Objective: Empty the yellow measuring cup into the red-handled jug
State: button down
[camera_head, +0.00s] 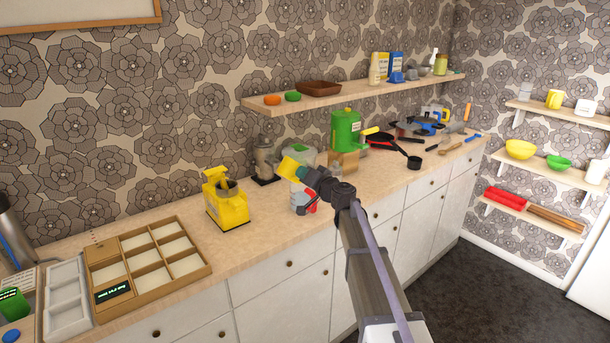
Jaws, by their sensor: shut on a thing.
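My gripper (300,175) is above the counter near its middle, shut on the yellow measuring cup (287,167). The cup is held up off the counter and looks tilted. I cannot see what is inside it. A pale jug with red on it (297,199), which appears to be the red-handled jug, stands on the counter just below my gripper. My gripper and wrist hide much of it, so its mouth and contents do not show clearly. I cannot tell whether the cup is directly over its mouth.
A yellow container (228,204) stands left of the gripper. A pale container with a green top (302,155) and a dark grinder-like object (264,162) stand behind. A green canister (345,130) and pans (384,142) are to the right. A wooden divided tray (150,265) lies left.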

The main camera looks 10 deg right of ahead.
jog(key=n, duration=0.4)
jog(key=shift+f+n, duration=0.25)
jog(key=shift+n, duration=0.15)
jog(key=shift+w+d+f+n+b, duration=0.15)
jog(key=shift+f+n+b, duration=0.15)
jog(key=shift+n, duration=0.55)
jog(key=shift+d+f+n+b, duration=0.15)
jog(key=shift+n+b, duration=0.2)
jog(key=shift+n, duration=0.5)
